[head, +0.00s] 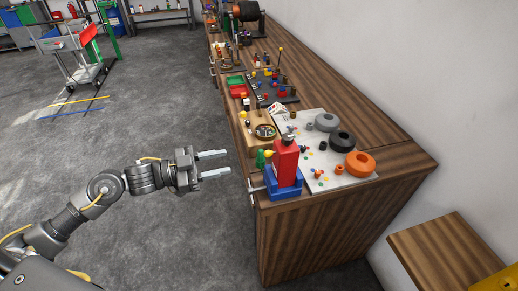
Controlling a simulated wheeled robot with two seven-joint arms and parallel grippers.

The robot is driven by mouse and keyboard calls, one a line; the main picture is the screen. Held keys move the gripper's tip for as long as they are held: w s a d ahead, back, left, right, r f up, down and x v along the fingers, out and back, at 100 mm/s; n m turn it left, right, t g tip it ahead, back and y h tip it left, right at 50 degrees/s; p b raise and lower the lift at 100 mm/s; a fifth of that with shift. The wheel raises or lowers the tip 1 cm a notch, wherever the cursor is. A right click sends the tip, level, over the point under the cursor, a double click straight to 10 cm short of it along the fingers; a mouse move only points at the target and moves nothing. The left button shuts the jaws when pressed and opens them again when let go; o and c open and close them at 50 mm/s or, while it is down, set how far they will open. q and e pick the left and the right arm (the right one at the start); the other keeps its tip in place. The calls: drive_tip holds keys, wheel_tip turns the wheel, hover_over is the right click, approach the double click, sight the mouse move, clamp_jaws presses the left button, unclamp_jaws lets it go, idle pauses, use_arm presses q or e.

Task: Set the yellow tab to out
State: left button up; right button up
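My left gripper (229,162) is open and empty. It is over the floor, left of the bench (310,225), with its fingers pointing right towards the bench edge. A red block (285,163) stands upright in a blue base (284,190) at the bench's near left corner. A small yellow piece (269,154) shows beside the red block's upper left, apart from my fingers. Other small yellow pieces sit farther back, one on a wooden board (257,143). I cannot tell which is the yellow tab or how it is set. My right gripper is not in view.
A white sheet (322,183) right of the red block holds an orange ring (360,164), a black ring (342,141), a grey ring (326,122) and small coloured parts. A green piece (261,159) is close left of the red block.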

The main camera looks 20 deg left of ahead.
sight(270, 153)
use_arm(q)
drive_tip(key=s+p+x, duration=0.1)
drive_tip(key=p+x, duration=0.2)
drive_tip(key=x, duration=0.8)
drive_tip(key=shift+d+r+m, duration=0.25)
drive_tip(key=shift+r+m, duration=0.05)
drive_tip(key=shift+r, duration=0.15)
drive_tip(key=shift+c, duration=0.3)
clamp_jaws()
